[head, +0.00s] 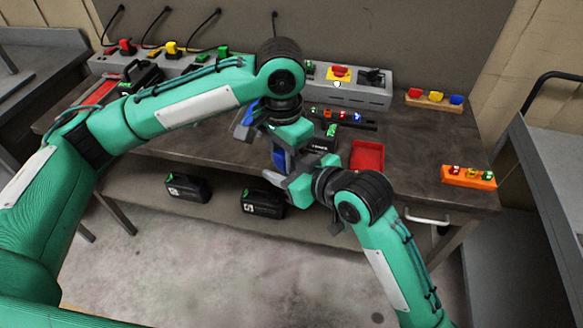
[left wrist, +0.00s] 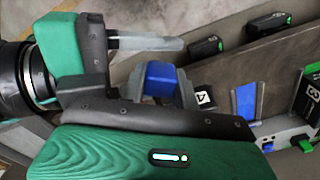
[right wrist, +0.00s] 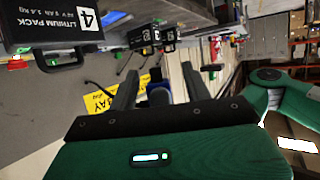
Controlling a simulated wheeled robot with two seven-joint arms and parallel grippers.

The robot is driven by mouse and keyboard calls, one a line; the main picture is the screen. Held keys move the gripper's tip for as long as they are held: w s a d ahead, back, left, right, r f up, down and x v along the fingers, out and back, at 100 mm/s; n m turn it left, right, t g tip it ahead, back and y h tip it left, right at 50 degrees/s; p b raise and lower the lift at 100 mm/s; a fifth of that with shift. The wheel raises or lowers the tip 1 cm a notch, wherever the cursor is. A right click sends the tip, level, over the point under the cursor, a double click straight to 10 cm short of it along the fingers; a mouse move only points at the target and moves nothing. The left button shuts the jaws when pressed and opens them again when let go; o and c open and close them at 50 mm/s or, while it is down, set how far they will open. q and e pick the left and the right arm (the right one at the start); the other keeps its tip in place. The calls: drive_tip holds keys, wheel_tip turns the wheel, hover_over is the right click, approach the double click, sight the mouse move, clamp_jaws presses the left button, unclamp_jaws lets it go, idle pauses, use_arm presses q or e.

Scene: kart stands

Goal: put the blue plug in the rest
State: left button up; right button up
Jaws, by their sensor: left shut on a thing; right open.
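A blue block, which I take for the blue plug (head: 278,158), is held in my left gripper (head: 284,152), out in front of the table's front edge. In the left wrist view the blue block (left wrist: 160,78) sits between the fingers. My right gripper (head: 284,179) is open just below it. In the right wrist view a dark blue thing (right wrist: 158,95) shows between the spread fingers, seemingly the same block; I cannot tell whether they touch it.
Red (head: 126,45), yellow (head: 171,47) and green (head: 224,52) plugs stand at the back left. A red tray (head: 367,156) and an orange rack (head: 468,177) lie to the right. Black battery packs (head: 187,187) sit on the lower shelf. A battery (head: 321,142) stands behind the grippers.

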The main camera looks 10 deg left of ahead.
use_arm(q)
drive_tip(key=shift+s, duration=0.1)
use_arm(e)
drive_tip(key=c, duration=1.1)
use_arm(q)
drive_tip(key=o, duration=1.1)
use_arm(e)
drive_tip(key=shift+s, duration=0.1)
clamp_jaws()
